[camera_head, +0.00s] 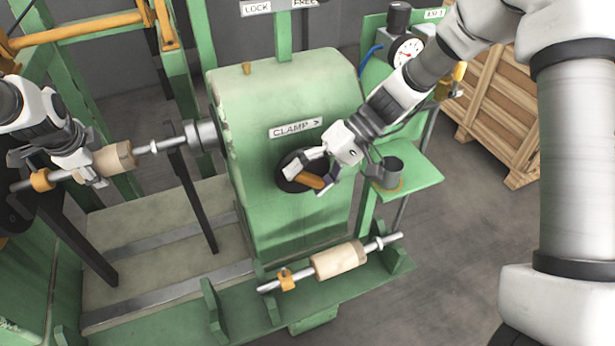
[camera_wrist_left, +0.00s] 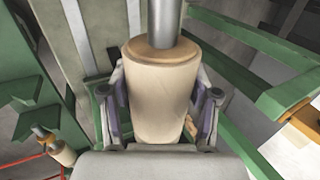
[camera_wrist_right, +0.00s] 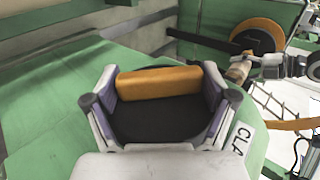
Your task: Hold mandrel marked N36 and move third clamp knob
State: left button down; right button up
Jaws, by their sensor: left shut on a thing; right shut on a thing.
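A mandrel with a beige cylinder (camera_head: 115,157) on a steel shaft lies in line with the green machine's spindle (camera_head: 203,135). My left gripper (camera_head: 92,168) is shut around the cylinder; the left wrist view shows a finger on each side of it (camera_wrist_left: 160,90). No N36 marking is readable. The clamp knob is a black disc with an orange bar (camera_head: 308,180), on the green housing below a "CLAMP >" label (camera_head: 296,128). My right gripper (camera_head: 312,180) is shut on the bar, which lies between its fingers in the right wrist view (camera_wrist_right: 160,82).
A second mandrel (camera_head: 338,260) rests on a green rack at the front. A dial gauge (camera_head: 407,50) and a small shelf with a grey cup (camera_head: 390,170) stand right of the housing. A wooden crate (camera_head: 500,110) is at the back right. Dark upright bars stand below the held mandrel.

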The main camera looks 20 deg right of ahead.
jog(key=o, duration=1)
jog(key=v, duration=1.2)
jog(key=shift+f, duration=0.1)
jog(key=shift+w, duration=0.1)
